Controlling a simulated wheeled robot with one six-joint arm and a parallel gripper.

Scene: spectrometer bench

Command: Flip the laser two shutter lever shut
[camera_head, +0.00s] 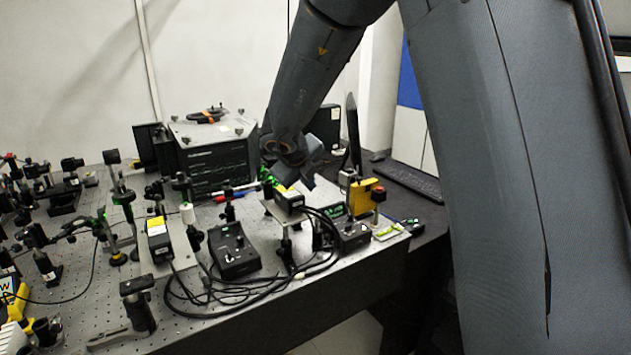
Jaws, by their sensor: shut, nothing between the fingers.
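Two black laser heads with yellow labels sit on raised plates on the optical bench. One laser head (159,243) is left of centre; the other laser head (290,199) is near the bench's right side. I cannot read which is laser two. No shutter lever is clear at this size; small green parts show just left of the right laser head. My gripper (296,180) is above and right behind the right laser head, pointing down and close to it. Its fingers are dark and partly hidden; they are shut and empty. I cannot tell whether they touch anything.
Black control boxes (233,250) and looped black cables (235,303) lie at the bench front. A yellow box (361,197) stands at right. A large black instrument (215,152) stands behind. Optical posts crowd the left. A keyboard (408,180) lies on the far-right desk.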

